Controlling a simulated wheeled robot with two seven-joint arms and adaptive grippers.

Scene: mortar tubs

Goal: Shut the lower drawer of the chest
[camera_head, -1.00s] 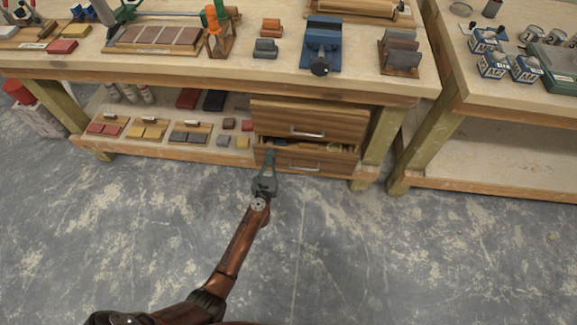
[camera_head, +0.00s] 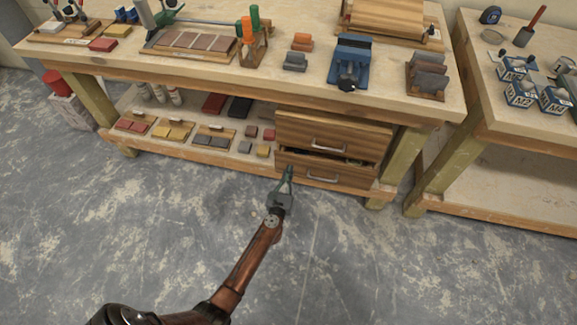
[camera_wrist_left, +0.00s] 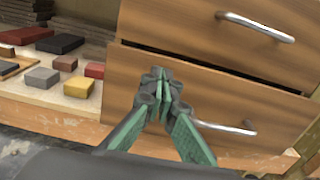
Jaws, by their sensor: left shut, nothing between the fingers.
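The wooden chest has two drawers and stands on the lower shelf of the workbench. Its lower drawer (camera_head: 350,180) stands a little out, with a narrow dark gap along its top edge. It also shows in the left wrist view (camera_wrist_left: 235,100), with a metal bar handle (camera_wrist_left: 226,127). The upper drawer (camera_head: 350,136) looks shut. My left gripper (camera_head: 289,170) is shut and empty, its fingertips at the left part of the lower drawer's front. The fingertips (camera_wrist_left: 160,76) are left of the handle; I cannot tell whether they touch the wood. My right gripper is out of view.
Several coloured blocks (camera_head: 245,147) lie on the shelf left of the chest. A bench leg (camera_head: 402,162) stands close to its right. The benchtop above holds a blue vise (camera_head: 352,62) and tools. A second bench (camera_head: 500,110) is at right. The grey floor in front is clear.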

